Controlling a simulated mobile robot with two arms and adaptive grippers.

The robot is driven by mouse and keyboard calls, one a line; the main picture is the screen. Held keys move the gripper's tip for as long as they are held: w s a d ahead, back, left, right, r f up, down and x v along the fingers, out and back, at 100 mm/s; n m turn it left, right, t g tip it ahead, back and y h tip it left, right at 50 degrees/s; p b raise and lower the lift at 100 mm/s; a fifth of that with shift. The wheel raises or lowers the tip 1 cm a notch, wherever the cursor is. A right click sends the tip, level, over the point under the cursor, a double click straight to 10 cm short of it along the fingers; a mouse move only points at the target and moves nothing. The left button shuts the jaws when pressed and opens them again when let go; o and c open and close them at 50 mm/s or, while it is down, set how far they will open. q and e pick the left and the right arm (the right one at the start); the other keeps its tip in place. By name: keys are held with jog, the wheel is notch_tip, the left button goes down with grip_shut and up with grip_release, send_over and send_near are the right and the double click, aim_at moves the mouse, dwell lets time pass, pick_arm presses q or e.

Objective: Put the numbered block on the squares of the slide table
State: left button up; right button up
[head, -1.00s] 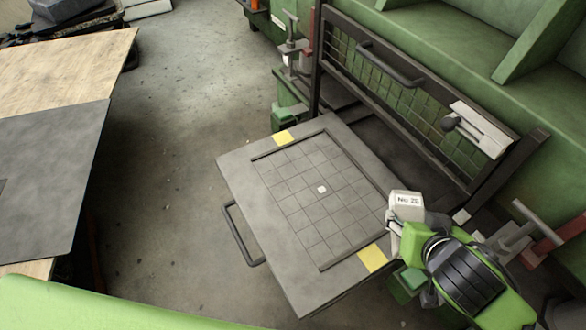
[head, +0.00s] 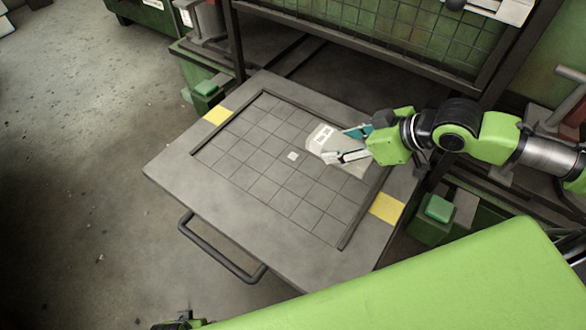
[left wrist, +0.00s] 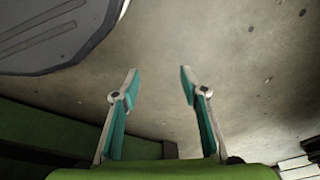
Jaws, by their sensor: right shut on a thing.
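The numbered block (head: 322,137) is pale grey with a white label; the label is too small to read now. My right gripper (head: 338,146) is shut on it, over the right part of the gridded squares of the slide table (head: 180,167). I cannot tell whether the block touches the surface. A small white square (head: 292,156) marks the middle of the grid. My left gripper (left wrist: 158,80) shows in the left wrist view, open and empty above bare floor.
Dark raised strips (head: 228,123) edge the grid, and yellow patches (head: 387,208) mark the table's corners. A dark handle (head: 222,252) sticks out in front. A mesh gate (head: 400,40) stands behind the table. Green posts (head: 437,208) stand beside it.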

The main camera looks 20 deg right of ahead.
jog(key=shift+w+d+b, duration=0.1)
jog(key=shift+w+b, duration=0.2)
jog(key=shift+w, duration=0.25)
jog(key=shift+w+a, duration=0.2)
jog(key=shift+w, duration=0.05)
jog(key=b+x, duration=0.1)
jog(key=x, duration=0.4)
jog(key=w+r+b+x, duration=0.1)
jog(key=x, duration=0.3)
jog(key=b+x, duration=0.1)
jog(key=x, duration=0.4)
jog(key=shift+w+a+r, duration=0.15)
jog(key=shift+w+a, duration=0.35)
jog(key=shift+w, duration=0.1)
jog(key=shift+w+a+f, duration=0.2)
jog(key=shift+w+f, duration=0.05)
jog(key=shift+f, duration=0.15)
jog(key=shift+w+f+b, duration=0.1)
jog(key=shift+f+b, duration=0.5)
jog(key=shift+f, duration=1.05)
pick_arm(q)
notch_tip(320, 180, up, 16)
jog(key=t, duration=0.1)
jog(key=shift+w+a+r, duration=0.15)
jog(key=shift+w, duration=0.3)
